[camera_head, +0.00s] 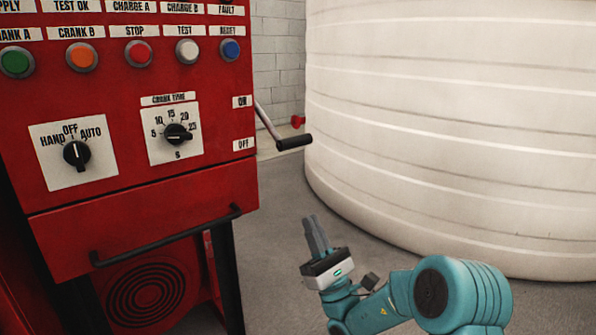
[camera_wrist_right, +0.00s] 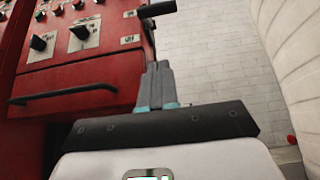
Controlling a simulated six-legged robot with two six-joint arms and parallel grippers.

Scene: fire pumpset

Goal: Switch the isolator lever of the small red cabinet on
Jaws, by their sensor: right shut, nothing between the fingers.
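The small red cabinet (camera_head: 130,130) fills the left of the head view and also shows in the right wrist view (camera_wrist_right: 85,60). Its isolator lever (camera_head: 268,122) is a metal arm on the cabinet's right side, angled down to a black grip (camera_head: 294,142) beside the OFF label (camera_head: 243,145). The ON label (camera_head: 242,101) is above it. The black grip also shows at the top of the right wrist view (camera_wrist_right: 157,8). My right gripper (camera_head: 315,228) is shut and empty, pointing up, below the lever and apart from it. My left gripper is not in view.
A large white ribbed tank (camera_head: 450,130) stands at the right behind the lever. A black handle bar (camera_head: 165,240) sticks out from the cabinet's lower front. Rotary switches and coloured buttons cover the panel. Grey floor (camera_head: 285,210) is clear between cabinet and tank.

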